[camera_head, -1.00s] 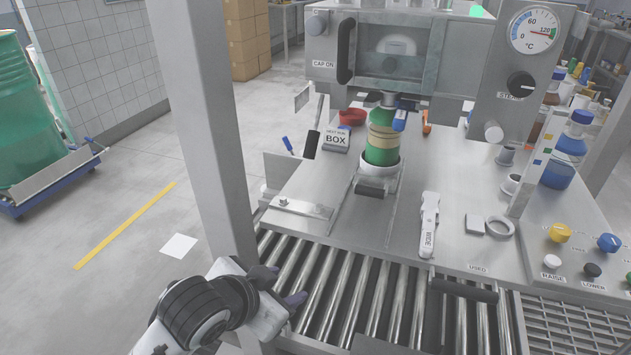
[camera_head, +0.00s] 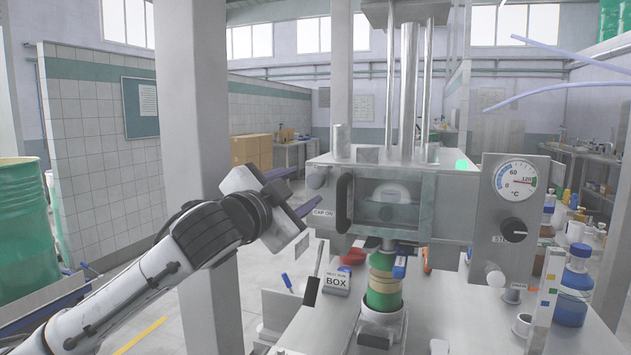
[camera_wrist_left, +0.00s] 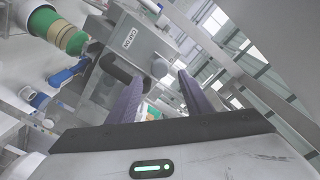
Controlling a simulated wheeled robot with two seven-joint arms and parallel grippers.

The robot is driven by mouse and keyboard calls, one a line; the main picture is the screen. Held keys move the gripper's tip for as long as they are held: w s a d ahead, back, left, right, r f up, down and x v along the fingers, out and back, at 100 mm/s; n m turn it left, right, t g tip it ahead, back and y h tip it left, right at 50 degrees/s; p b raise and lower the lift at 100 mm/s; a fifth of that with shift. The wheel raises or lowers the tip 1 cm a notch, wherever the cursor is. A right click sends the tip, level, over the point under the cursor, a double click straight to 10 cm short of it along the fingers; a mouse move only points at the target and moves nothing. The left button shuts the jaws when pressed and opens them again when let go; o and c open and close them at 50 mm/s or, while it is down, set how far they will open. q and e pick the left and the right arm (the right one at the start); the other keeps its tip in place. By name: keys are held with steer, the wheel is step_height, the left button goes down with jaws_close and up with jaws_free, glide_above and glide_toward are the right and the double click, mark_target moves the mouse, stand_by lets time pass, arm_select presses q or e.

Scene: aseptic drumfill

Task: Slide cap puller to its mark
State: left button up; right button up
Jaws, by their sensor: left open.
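I cannot tell for sure which part is the cap puller. A grey round knob (camera_head: 316,178) sits on the left of the steel machine head (camera_head: 400,200), above a "CAP ON" label (camera_head: 323,212). My left gripper (camera_head: 305,189) is open and empty, raised at the machine head's left side, close to this knob. In the left wrist view, the knob (camera_wrist_left: 159,68) shows between the two purple fingers, beyond their tips; I see no contact. A mark for the puller cannot be made out. My right gripper is not in view.
A black upright handle (camera_head: 344,204) stands just right of the knob. Below the head, a green and tan canister (camera_head: 384,280) stands in a white holder. A grey post (camera_head: 195,100) rises behind my left arm. A dial gauge (camera_head: 516,180) is at right.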

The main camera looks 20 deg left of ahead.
mark_target(314, 181)
arm_select(q)
steer(key=w, duration=0.4)
steer(key=w+p, duration=0.1)
steer(key=w, duration=0.2)
steer(key=shift+d, duration=0.3)
steer(key=shift+w, duration=0.6)
steer(key=shift+c, duration=0.4)
